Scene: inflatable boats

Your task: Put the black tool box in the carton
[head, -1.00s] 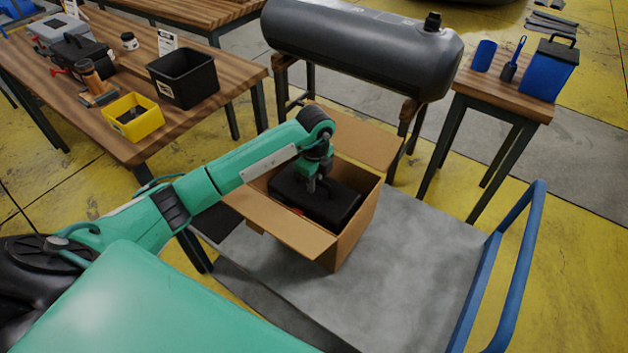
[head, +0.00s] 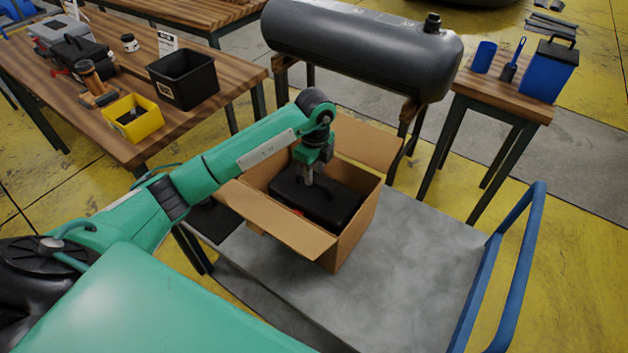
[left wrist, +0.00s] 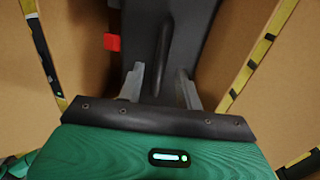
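The black tool box (head: 337,208) lies inside the open carton (head: 354,238), below the level of its flaps. In the left wrist view the tool box (left wrist: 190,35) shows its handle and a red latch, with carton walls on both sides. My left gripper (head: 308,180) is above the tool box at its handle. In the left wrist view the fingers of my left gripper (left wrist: 160,88) are apart, with clear gaps between them and the handle, so it is open. The underside of the tool box is hidden. My right gripper is not in view.
The carton stands on a grey cart (head: 420,255) with a blue handle (head: 518,250). A wooden workbench (head: 130,60) at the left holds bins, tools and another dark case. A grey tank (head: 360,45) stands behind the carton. The cart's right part is clear.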

